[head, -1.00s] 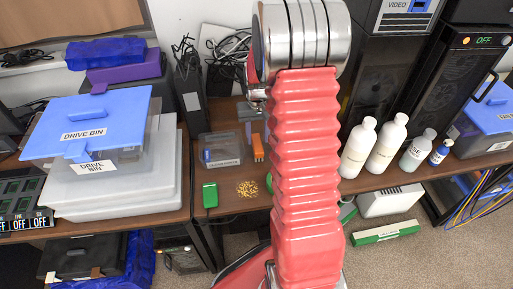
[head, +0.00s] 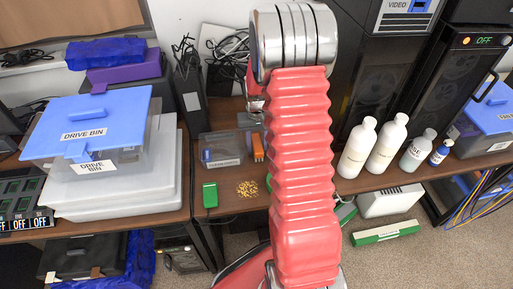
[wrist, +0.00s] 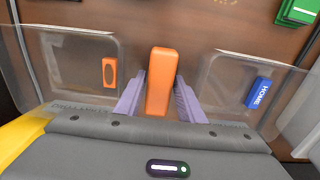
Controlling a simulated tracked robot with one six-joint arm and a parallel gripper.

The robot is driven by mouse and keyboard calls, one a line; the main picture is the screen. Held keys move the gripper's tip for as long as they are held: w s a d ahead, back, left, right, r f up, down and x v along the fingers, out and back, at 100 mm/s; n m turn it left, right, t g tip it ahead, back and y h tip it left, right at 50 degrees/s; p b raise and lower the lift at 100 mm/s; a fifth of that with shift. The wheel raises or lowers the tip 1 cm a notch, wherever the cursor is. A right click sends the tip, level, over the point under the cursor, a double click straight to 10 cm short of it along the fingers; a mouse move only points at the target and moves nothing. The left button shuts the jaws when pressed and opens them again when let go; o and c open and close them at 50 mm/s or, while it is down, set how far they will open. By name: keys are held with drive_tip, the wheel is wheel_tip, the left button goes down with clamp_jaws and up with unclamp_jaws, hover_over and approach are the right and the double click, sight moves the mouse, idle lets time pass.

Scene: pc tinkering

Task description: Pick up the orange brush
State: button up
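The orange brush (head: 258,147) stands upright by the clear organizer on the desk in the head view, partly beside my red arm. In the wrist view the brush (wrist: 160,80) stands between the two purple fingers of my gripper (wrist: 160,97). The fingers are spread, one on each side, very close to the brush, with a thin gap at the left; contact at the right is hard to tell. In the head view my gripper is hidden behind the arm.
The clear organizer (head: 222,160) holds a blue item marked HOME (wrist: 258,93); a small orange piece (wrist: 109,72) shows at the left. A green box (head: 210,195) and a pile of gold bits (head: 247,188) lie in front. White bottles (head: 357,148) stand to the right.

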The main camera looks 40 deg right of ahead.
sight(257, 142)
drive_tip(key=c, duration=0.7)
wheel_tip(257, 142, up, 10)
drive_tip(key=shift+r, duration=0.1)
idle(0.4)
idle(0.4)
drive_tip(key=o, duration=0.4)
drive_tip(key=shift+c, duration=1.4)
